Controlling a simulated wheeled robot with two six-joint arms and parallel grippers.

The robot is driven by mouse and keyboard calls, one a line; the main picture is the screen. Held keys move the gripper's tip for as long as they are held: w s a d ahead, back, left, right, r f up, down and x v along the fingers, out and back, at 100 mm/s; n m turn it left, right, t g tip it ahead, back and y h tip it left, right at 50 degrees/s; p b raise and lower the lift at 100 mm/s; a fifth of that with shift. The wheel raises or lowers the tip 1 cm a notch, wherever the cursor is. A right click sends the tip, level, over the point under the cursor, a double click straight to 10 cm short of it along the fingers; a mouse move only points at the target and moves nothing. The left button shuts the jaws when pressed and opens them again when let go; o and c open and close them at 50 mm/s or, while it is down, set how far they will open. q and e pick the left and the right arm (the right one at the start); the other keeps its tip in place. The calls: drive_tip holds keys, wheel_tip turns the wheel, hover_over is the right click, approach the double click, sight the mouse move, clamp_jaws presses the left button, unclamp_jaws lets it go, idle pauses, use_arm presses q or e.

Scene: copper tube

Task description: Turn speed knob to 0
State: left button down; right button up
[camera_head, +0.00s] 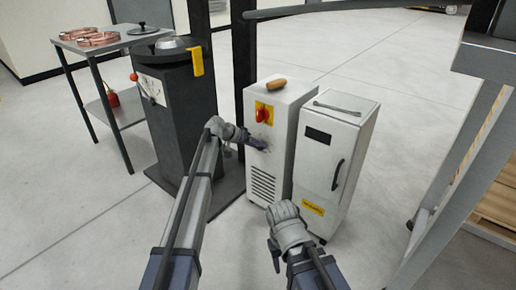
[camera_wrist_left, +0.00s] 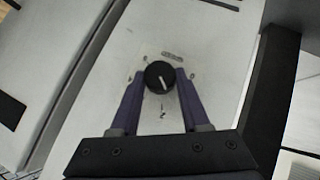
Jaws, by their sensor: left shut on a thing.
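The speed knob (camera_wrist_left: 159,77) is a round black knob with a white pointer line, on the pale front panel of a white cabinet (camera_head: 262,165). In the left wrist view its pointer leans slightly off the picture's vertical, and small markings sit around it, too small to read. My left gripper (camera_wrist_left: 158,84) has one finger on each side of the knob and is shut on it. In the head view my left gripper (camera_head: 262,144) reaches the cabinet front below the red switch, and hides the knob. My right gripper (camera_head: 274,250) is low in front of the cabinets, its fingers hard to make out.
A red rotary switch (camera_head: 262,114) on a yellow plate sits above the knob. A second white cabinet (camera_head: 334,165) stands to the right. A dark pedestal machine (camera_head: 180,125) stands to the left, beside a table (camera_head: 110,48) with copper coils (camera_head: 97,38).

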use_arm(q)
drive_tip(key=shift+a+f+n+g+h+b, duration=0.1)
drive_tip(key=shift+f+n+g+h+b, duration=0.1)
drive_tip(key=shift+n+g+h+b, duration=0.45)
drive_tip(key=shift+r+h, duration=0.1)
drive_tip(key=shift+h, duration=0.15)
drive_tip(key=shift+c, duration=1.9)
unclamp_jaws()
drive_tip(key=p+v, duration=0.3)
drive_tip(key=v, duration=0.4)
drive_tip(key=shift+a+r+p, duration=0.15)
drive_tip(key=shift+a+p, duration=0.15)
drive_tip(key=shift+p, duration=0.05)
drive_tip(key=shift+s, duration=0.1)
